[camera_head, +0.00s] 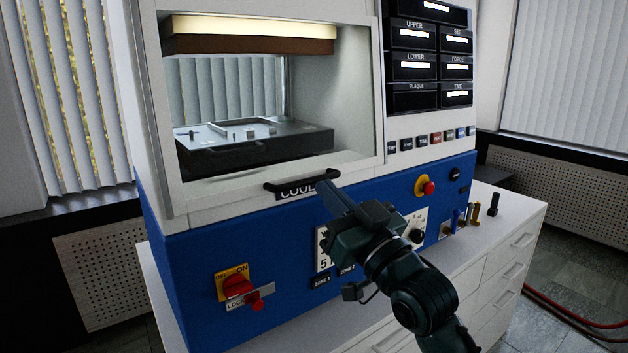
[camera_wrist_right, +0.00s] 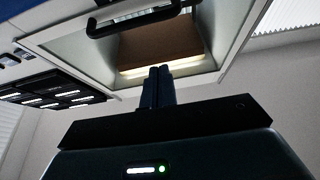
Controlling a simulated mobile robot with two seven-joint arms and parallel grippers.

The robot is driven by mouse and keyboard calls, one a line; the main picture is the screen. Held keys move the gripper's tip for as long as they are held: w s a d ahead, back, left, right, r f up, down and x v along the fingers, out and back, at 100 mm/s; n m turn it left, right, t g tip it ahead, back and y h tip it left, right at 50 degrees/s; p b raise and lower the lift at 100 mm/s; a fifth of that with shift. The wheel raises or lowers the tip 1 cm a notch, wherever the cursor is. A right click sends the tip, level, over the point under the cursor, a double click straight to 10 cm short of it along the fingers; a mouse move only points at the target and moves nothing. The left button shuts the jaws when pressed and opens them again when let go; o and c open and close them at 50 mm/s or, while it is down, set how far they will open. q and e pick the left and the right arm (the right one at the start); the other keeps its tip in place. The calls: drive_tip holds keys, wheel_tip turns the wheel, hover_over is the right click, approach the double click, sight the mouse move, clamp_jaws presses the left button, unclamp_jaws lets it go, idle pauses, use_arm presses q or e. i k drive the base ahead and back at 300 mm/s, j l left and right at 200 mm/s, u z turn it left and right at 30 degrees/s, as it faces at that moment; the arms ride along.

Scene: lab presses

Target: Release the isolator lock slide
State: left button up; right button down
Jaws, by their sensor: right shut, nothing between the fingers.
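The isolator lock slide (camera_head: 258,301) is a small grey plate marked LOCK with a red knob, at the lower left of the blue press panel in the head view. Just above it is the red isolator switch (camera_head: 237,285) on a yellow plate marked OFF and ON. My right gripper (camera_head: 329,190) is shut and empty, in front of the panel just below the door handle (camera_head: 302,181), well up and right of the slide. The shut fingers also show in the right wrist view (camera_wrist_right: 157,85). My left gripper is not in view.
The press window (camera_head: 260,110) shows a lower platen (camera_head: 250,140) inside. A red emergency button (camera_head: 428,188) is on the panel's right. My right forearm crosses in front of the panel's middle.

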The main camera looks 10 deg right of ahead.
sight(254, 300)
drive_tip(key=k+l, duration=0.3)
drive_tip(key=k, duration=0.15)
drive_tip(key=k+l, duration=0.25)
drive_tip(key=k, duration=0.2)
